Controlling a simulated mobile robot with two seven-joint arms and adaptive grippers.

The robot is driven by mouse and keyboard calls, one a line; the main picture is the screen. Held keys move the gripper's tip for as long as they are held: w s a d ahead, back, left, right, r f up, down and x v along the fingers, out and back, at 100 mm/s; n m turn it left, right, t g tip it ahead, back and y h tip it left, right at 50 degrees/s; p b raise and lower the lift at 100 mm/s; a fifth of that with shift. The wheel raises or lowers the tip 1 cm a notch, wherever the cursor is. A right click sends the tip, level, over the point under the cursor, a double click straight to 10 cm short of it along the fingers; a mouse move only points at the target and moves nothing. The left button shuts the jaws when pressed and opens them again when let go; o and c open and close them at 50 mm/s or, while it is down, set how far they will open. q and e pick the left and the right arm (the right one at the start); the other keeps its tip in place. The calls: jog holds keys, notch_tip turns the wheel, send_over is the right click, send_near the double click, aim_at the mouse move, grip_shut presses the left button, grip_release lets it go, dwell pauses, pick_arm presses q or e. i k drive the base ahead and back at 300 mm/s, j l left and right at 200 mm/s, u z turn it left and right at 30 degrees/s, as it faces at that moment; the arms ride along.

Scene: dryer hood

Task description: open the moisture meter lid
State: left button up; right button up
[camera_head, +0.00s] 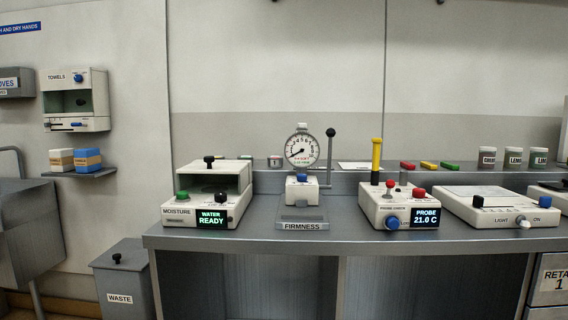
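The moisture meter (176,222) stands at the left end of the grey bench, a cream box labelled MOISTURE. Its small screen (211,219) reads WATER READY in green. A green button (182,196) and a black knob (221,197) sit on its front top. Behind them is a pale lid (228,168) with a black knob (209,161) on top, above a dark greenish front. I cannot tell whether the lid is shut or slightly raised. Neither of my grippers is in view, and nothing touches the meter.
A firmness gauge (301,150) with an upright lever (331,150) stands right of the meter. Further right are the probe unit (377,207) with a yellow probe (376,156) and a light box (476,215). A waste bin (124,280) stands left of the bench.

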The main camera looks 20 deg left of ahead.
aim_at(186, 175)
jog(key=j+z, duration=0.5)
jog(key=j, duration=1)
jog(key=k+j+z, duration=0.15)
jog(key=j, duration=0.6)
jog(key=k+j, duration=0.1)
jog(key=j, duration=0.8)
jog(key=k+j, duration=0.15)
jog(key=j, duration=0.3)
jog(key=k+j+z, duration=0.1)
jog(key=j, duration=0.8)
jog(key=k+j, duration=0.15)
jog(key=j, duration=0.3)
